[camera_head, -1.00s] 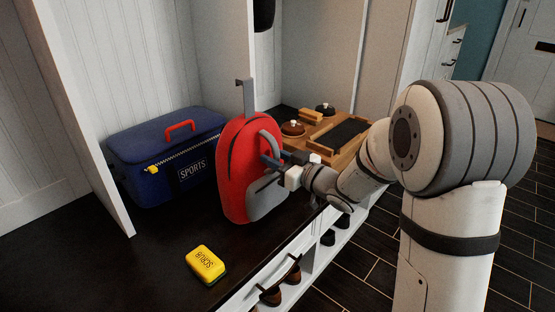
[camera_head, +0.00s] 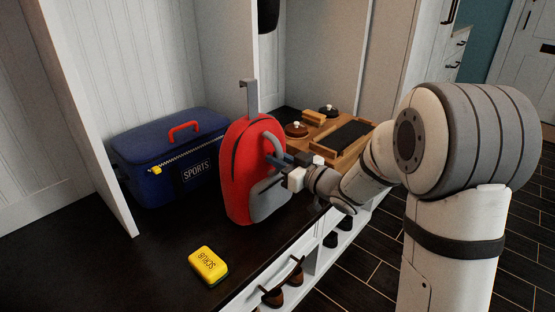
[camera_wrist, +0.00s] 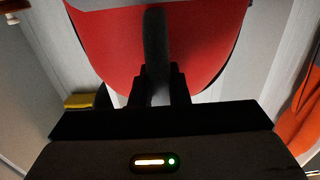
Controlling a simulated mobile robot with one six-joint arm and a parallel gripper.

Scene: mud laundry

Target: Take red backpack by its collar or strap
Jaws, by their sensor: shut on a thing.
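The red backpack (camera_head: 244,165) with a grey front pocket stands upright on the dark bench top. Its grey strap (camera_head: 277,146) loops out from the front on the right side. My gripper (camera_head: 276,160) reaches in from the right and is shut on this strap. In the wrist view the strap (camera_wrist: 155,45) runs down between the two dark fingers (camera_wrist: 160,88), with the red backpack body (camera_wrist: 105,45) behind it. The exact grip on the strap is partly hidden by the fingers.
A blue sports bag (camera_head: 165,160) stands left of the backpack. A wooden tray (camera_head: 345,140) with lidded pots is behind my gripper. A grey hook (camera_head: 249,97) rises behind the backpack. Shoes (camera_head: 273,296) sit in cubbies below.

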